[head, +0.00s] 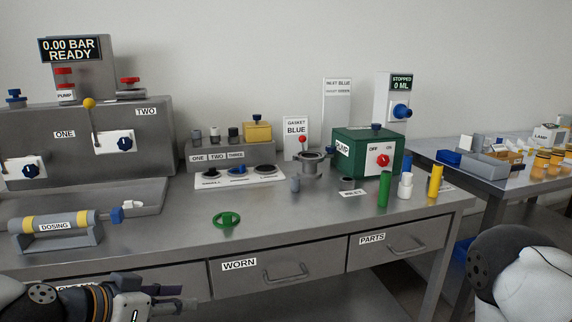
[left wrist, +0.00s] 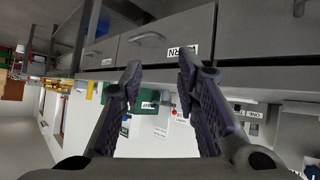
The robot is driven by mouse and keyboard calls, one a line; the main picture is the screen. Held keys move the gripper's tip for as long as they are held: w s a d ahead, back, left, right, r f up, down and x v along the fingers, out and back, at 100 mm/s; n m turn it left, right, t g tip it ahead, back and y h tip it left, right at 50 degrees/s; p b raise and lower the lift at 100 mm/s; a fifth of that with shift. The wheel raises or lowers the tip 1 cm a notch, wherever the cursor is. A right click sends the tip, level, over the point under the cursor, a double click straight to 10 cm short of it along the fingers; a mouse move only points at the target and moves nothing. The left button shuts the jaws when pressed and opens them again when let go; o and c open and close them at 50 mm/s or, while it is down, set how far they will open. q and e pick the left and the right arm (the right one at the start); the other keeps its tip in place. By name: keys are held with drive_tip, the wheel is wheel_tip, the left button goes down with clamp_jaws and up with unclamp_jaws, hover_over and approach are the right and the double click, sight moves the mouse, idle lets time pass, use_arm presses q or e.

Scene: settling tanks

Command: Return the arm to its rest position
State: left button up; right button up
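My left gripper (head: 182,298) is at the bottom left of the head view, in front of the bench drawers and below the bench top. In the left wrist view its two fingers (left wrist: 158,66) are spread apart with nothing between them. That view is upside down and shows the drawer fronts beyond the fingers. At the lower right of the head view there is a white and black part of my right arm (head: 520,270); its gripper is out of the picture.
The grey bench (head: 300,215) carries a green ring (head: 227,219), a dosing cylinder (head: 55,227), a green pump box (head: 365,152) and coloured cylinders. The WORN drawer (head: 275,272) and PARTS drawer (head: 400,243) are shut. A side table (head: 430,155) stands at right.

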use_arm(q)
drive_tip(key=s+d+f+n+g+y, duration=0.2)
drive_tip(key=s+f+g, duration=0.3)
drive_tip(key=s+f, duration=0.85)
drive_tip(key=s+a+f+n+g+y, duration=0.1)
drive_tip(key=s+f, duration=0.3)
drive_tip(key=s, duration=0.6)
drive_tip(key=s+a+f+n+g+y, duration=0.2)
drive_tip(key=s+a+f+g, duration=0.2)
drive_tip(key=s, duration=0.6)
drive_tip(key=shift+s+f+y, duration=0.15)
drive_tip(key=shift+f+y, duration=0.25)
drive_tip(key=shift+f, duration=0.3)
